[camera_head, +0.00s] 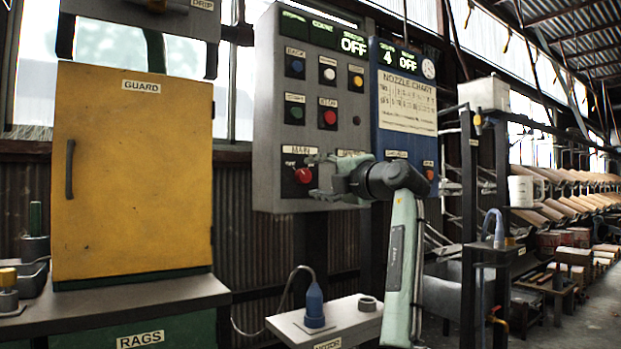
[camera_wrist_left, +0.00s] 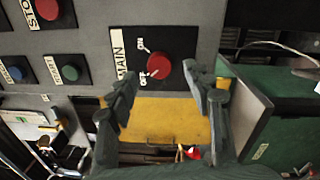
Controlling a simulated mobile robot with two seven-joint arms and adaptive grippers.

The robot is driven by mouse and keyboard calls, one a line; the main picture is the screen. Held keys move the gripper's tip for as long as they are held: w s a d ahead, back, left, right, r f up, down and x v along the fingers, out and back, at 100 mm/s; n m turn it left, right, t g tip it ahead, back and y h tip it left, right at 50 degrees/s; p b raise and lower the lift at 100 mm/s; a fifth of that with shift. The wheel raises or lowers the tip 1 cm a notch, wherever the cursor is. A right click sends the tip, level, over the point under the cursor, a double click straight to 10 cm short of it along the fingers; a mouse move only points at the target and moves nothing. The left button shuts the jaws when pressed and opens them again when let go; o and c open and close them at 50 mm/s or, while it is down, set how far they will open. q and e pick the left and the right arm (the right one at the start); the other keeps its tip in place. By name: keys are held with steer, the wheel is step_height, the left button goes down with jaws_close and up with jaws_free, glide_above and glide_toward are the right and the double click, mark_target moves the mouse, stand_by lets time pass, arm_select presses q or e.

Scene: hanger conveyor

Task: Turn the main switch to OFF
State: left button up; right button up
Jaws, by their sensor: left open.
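The main switch is a red round knob (camera_head: 303,175) on a black plate labelled MAIN, low on the grey control panel (camera_head: 265,165). In the left wrist view the red knob (camera_wrist_left: 159,69) sits between the ON and OFF marks and the fingers. Which mark it points to is too small to tell surely. My left gripper (camera_head: 320,177) is open and empty, just right of the knob in the head view. In the wrist view its fingertips (camera_wrist_left: 162,85) stand on either side of the knob, apart from it. My right gripper is not in view.
The panel also has START and STOP buttons (camera_head: 328,118) above the switch, and a blue nozzle panel (camera_head: 405,100) on the right. A yellow guard cabinet (camera_head: 135,180) stands left. Below is a grey motor box (camera_head: 340,320) with a blue plug (camera_head: 314,305).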

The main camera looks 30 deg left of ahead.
arm_select(q)
steer(key=v, duration=0.8)
steer(key=shift+d, duration=0.35)
steer(key=shift+s, duration=0.15)
steer(key=shift+f, duration=0.1)
